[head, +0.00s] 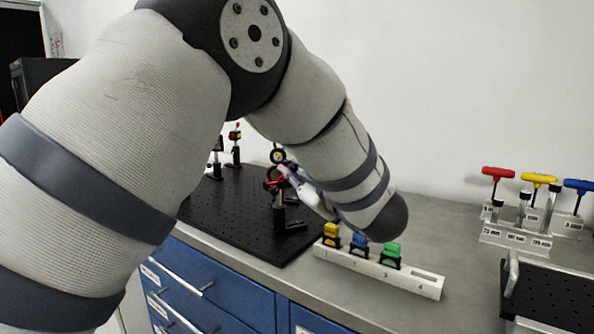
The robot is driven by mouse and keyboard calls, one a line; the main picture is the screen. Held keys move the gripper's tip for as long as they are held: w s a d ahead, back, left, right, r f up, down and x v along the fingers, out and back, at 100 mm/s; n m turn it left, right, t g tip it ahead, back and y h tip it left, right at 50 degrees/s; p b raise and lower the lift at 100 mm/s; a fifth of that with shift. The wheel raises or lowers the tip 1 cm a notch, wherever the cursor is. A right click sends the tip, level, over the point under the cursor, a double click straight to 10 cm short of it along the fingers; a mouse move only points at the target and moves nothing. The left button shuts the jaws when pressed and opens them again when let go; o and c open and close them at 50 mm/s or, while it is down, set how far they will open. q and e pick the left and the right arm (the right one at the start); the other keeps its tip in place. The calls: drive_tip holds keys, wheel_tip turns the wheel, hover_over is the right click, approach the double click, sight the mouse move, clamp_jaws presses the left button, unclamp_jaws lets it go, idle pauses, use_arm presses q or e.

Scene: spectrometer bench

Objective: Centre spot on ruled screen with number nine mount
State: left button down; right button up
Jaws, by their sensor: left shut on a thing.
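My left gripper (286,172), partly hidden by my own arm, reaches over the black breadboard. It is shut on a part of a dark optical mount (273,184) with red on it. The mount stands on a black post (280,218) at the board's right front. The exact part gripped is too small to make out. Other mounts stand behind: a round one (277,156) and one with red and yellow parts (235,134). No number nine is readable on any mount. I cannot make out the ruled screen or the spot. My right gripper is not in view.
The black breadboard (225,205) lies on the grey bench. A white numbered rack (421,283) with yellow, blue and green pieces sits in front. Red, yellow and blue T-handled tools (538,179) stand in a holder at right. The bench behind the rack is clear.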

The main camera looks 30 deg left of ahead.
use_arm(q)
drive_tip(key=c, duration=1.6)
unclamp_jaws()
drive_tip(key=shift+w+a, duration=0.1)
drive_tip(key=shift+o, duration=0.2)
drive_tip(key=v, duration=1.2)
drive_tip(key=shift+f, duration=0.1)
